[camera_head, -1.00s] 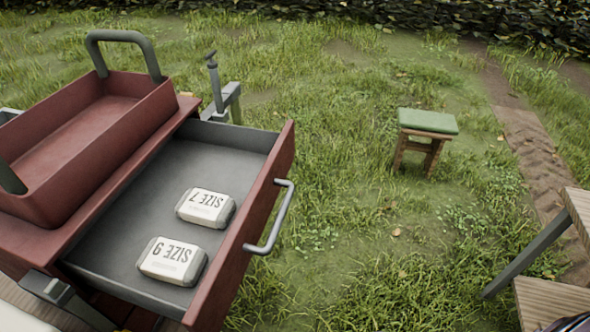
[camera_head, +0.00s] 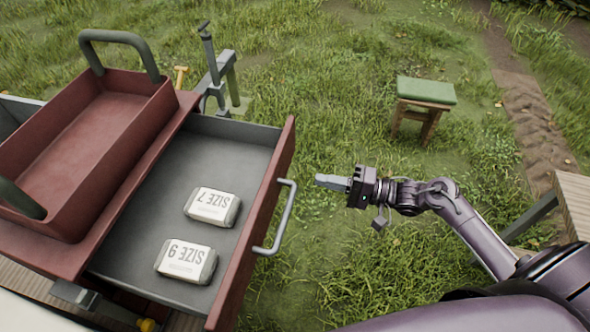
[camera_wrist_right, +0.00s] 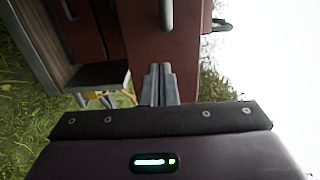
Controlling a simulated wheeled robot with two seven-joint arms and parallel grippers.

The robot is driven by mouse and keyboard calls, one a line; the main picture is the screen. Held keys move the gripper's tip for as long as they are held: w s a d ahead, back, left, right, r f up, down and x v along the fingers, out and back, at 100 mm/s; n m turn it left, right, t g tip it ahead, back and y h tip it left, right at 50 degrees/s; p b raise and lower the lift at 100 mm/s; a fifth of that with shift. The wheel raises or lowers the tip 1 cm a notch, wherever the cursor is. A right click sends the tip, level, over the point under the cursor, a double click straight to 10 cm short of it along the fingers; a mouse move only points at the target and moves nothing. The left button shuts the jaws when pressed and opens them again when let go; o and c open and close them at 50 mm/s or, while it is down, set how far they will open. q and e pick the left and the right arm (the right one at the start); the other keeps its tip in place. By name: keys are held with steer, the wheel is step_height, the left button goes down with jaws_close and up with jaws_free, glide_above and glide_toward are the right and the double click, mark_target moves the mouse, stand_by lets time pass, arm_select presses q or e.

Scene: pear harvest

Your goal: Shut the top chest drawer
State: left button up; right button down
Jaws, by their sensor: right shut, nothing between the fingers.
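The top chest drawer (camera_head: 228,150) is pulled wide open in the head view. Its red front carries a grey bar handle (camera_head: 283,218). Two white packs lie inside, a size 7 pack (camera_head: 212,207) and a size 6 or 9 pack (camera_head: 186,261). My right gripper (camera_head: 322,181) is shut and empty, a short way right of the drawer front and apart from it, pointing at it. In the right wrist view the shut fingers (camera_wrist_right: 158,72) point at a red front with a grey handle. My left gripper is not in view.
A red tray (camera_head: 160,103) with a grey arched handle stands on top of the chest. A grey clamp-like fitting (camera_head: 213,75) stands behind it. A stool with a green seat (camera_head: 426,91) stands on the grass. A wooden surface (camera_head: 573,203) is at the right edge.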

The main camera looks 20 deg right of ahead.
mark_target(282, 172)
steer(key=p+x, duration=0.1)
steer(key=x, duration=0.5)
steer(key=shift+w+a+r+p, duration=0.15)
steer(key=shift+p, duration=0.15)
steer(key=shift+w+a, duration=0.4)
steer(key=shift+a, duration=0.2)
steer(key=shift+f, duration=0.2)
